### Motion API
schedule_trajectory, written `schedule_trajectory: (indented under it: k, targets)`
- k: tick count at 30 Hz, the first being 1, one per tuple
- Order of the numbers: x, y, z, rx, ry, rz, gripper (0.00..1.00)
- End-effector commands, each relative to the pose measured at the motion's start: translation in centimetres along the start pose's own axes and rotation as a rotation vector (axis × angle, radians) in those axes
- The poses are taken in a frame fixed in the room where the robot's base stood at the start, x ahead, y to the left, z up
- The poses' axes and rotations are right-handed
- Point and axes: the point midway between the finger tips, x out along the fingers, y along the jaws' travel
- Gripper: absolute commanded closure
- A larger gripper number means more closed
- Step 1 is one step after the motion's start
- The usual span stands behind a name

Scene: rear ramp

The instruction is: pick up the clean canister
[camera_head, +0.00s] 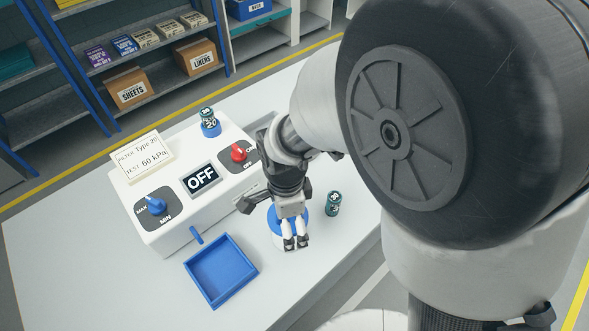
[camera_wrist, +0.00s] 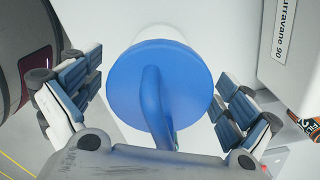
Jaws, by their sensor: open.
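A white canister with a round blue lid (camera_wrist: 125,95) and a blue loop handle (camera_wrist: 155,95) fills the middle of the wrist view. In the head view its blue lid (camera_head: 304,210) shows partly behind my gripper (camera_head: 295,242), on the table. My gripper is open and points down over it, with one finger pad on each side of the lid in the wrist view. A gap shows between lid and pads on both sides. I see no label saying "clean". A small dark teal canister (camera_head: 333,203) stands on the table just right of my gripper.
A white machine (camera_head: 160,232) with an OFF display (camera_head: 202,178), a blue knob (camera_head: 155,205) and a red knob (camera_head: 238,152) stands left. Another small canister (camera_head: 207,114) sits in its blue socket. An empty blue tray (camera_head: 222,268) lies in front. The table's left front is clear.

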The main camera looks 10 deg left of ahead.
Motion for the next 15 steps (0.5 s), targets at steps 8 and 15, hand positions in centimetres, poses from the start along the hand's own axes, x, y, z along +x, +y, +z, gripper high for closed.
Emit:
schedule_trajectory:
  k: [8,15]
  targets:
    - [-0.06,0.0,0.0,0.0,0.0,0.0,0.18]
    - [-0.06,0.0,0.0,0.0,0.0,0.0,0.34]
